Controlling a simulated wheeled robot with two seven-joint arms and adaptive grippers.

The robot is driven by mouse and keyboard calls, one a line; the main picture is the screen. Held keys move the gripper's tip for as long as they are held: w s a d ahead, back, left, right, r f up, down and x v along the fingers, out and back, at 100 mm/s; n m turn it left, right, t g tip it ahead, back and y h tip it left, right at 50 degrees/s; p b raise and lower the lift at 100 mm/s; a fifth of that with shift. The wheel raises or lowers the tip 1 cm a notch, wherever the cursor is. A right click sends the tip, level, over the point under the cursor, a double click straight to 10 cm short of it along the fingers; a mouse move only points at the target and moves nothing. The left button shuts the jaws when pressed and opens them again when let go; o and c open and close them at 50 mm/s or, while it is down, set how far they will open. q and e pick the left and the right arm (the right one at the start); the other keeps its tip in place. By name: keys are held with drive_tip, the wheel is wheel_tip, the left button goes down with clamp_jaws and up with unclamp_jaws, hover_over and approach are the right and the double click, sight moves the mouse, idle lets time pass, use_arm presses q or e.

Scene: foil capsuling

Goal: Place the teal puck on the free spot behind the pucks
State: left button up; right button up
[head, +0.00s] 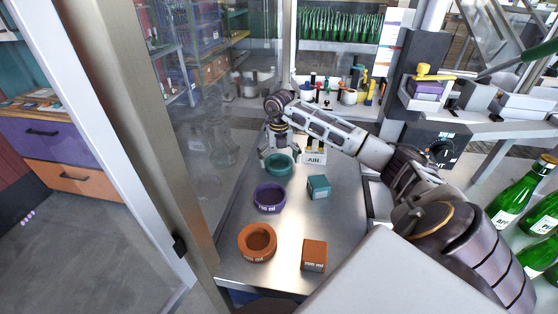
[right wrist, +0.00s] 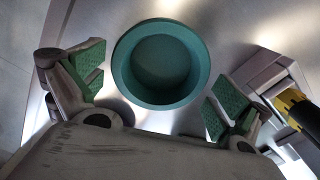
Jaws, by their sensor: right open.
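The teal puck (head: 278,165), a round ring-like piece with a hollow middle, stands on the metal table behind the purple puck (head: 269,198) and the orange puck (head: 257,243). The three form a rough row running away from me. My right gripper (head: 277,154) is at the teal puck, its fingers apart on either side. In the right wrist view the teal puck (right wrist: 160,63) lies between and just beyond the green-padded fingertips of the open gripper (right wrist: 155,95), with gaps at both sides. My left gripper is not in view.
A teal block (head: 318,187) and an orange block (head: 314,255) stand right of the pucks. A white holder labelled AIR (head: 314,157) is close to the right of the gripper. A glass wall borders the table's left. Green bottles (head: 515,196) stand at the right.

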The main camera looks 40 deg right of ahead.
sight(279, 167)
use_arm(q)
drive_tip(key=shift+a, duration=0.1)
use_arm(e)
drive_tip(key=shift+r, duration=0.7)
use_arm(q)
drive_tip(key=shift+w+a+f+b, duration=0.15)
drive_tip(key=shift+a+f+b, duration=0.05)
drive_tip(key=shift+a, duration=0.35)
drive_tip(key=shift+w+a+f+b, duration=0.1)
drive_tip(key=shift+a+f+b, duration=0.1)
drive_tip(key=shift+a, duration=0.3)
use_arm(e)
wheel_tip(279, 167, up, 11)
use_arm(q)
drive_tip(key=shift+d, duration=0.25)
